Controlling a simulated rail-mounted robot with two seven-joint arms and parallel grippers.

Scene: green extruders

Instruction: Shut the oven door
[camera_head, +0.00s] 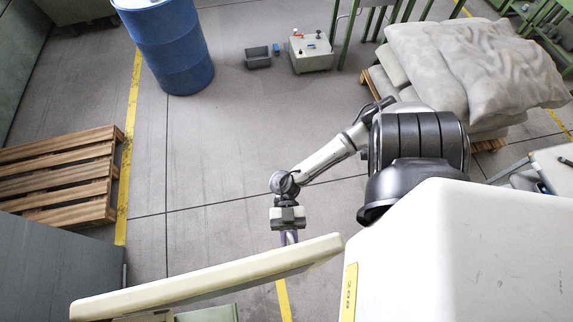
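The cream oven door (210,278) is a long slab seen edge-on at the bottom left of the head view. It stands open, swung out to the left from the front edge of the white oven body (460,260), which has a yellow label. My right gripper (290,237) points down just beyond the door's far face, near its right part. The door's top edge hides the fingertips, so I cannot tell whether they touch the door or how far apart they are. My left gripper is not in view.
A blue drum (172,50) stands at the back left and a wooden pallet (65,175) lies at the left. Stacked grey sacks (470,65) are at the back right. A grey control box (310,52) sits at the back. The middle floor is clear.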

